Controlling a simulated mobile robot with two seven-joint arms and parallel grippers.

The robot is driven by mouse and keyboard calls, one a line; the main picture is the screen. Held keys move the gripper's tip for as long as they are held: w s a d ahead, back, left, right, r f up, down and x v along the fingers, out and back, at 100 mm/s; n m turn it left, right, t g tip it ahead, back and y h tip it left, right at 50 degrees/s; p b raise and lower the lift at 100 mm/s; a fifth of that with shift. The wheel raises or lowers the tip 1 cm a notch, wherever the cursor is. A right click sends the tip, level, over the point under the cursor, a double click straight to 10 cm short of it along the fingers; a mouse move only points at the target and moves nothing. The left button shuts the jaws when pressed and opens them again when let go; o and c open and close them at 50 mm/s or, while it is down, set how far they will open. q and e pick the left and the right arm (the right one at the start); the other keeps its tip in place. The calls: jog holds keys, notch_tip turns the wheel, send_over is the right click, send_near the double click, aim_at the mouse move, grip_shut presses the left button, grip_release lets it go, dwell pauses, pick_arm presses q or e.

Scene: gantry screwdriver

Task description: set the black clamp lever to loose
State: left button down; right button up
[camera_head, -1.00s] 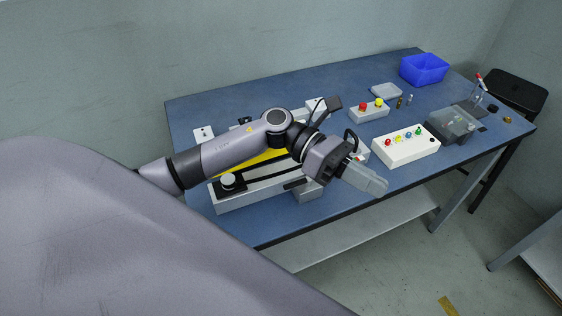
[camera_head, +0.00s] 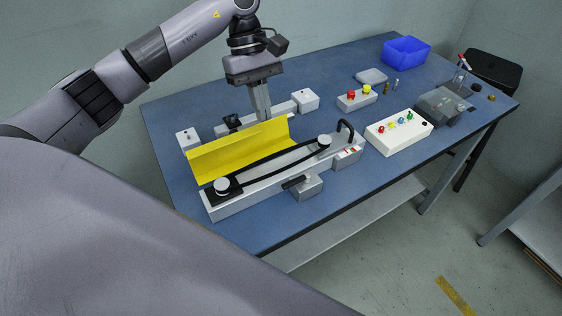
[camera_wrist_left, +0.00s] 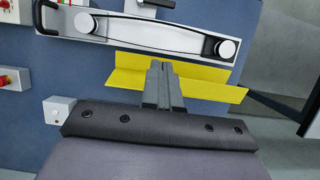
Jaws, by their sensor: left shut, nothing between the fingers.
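A black bent lever (camera_head: 345,130) stands at the right end of the long metal fixture (camera_head: 235,206), beside a small pale block with red marks. It also shows in the left wrist view (camera_wrist_left: 40,15), at the upper left. A short black handle (camera_head: 294,183) sits on a grey block at the fixture's front; I cannot tell which of the two is the clamp lever. My left gripper (camera_head: 264,119) points down at the yellow angled plate's back edge, well left of the bent lever. Its fingers are shut and empty, and show in the left wrist view (camera_wrist_left: 162,64). My right gripper is not in view.
The yellow plate (camera_head: 235,153) rises along the fixture's back. A white box with coloured buttons (camera_head: 398,133), a red-and-yellow button box (camera_head: 357,99) and a blue bin (camera_head: 406,52) stand right. The blue table (camera_head: 330,70) is clear at the back.

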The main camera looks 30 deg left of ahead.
aim_at(296, 182)
pick_arm(q)
jog(key=shift+d, duration=0.1)
jog(key=p+x, duration=0.1)
jog(key=x, duration=0.8)
jog(key=shift+s+d+f, duration=0.1)
jog(key=shift+f, duration=0.15)
jog(key=shift+s+d+f+p, duration=0.1)
jog(key=shift+s+d+p, duration=0.35)
jog(key=shift+d, duration=0.4)
jog(key=shift+s+d+f+p, duration=0.2)
jog(key=shift+s+d, duration=0.35)
jog(key=shift+d, duration=0.35)
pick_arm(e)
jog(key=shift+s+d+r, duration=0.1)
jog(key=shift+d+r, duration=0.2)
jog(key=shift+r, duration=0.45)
pick_arm(q)
jog(key=shift+s+d+n+t+b, duration=0.25)
jog(key=shift+s+n+b, duration=0.2)
jog(key=shift+n, duration=0.45)
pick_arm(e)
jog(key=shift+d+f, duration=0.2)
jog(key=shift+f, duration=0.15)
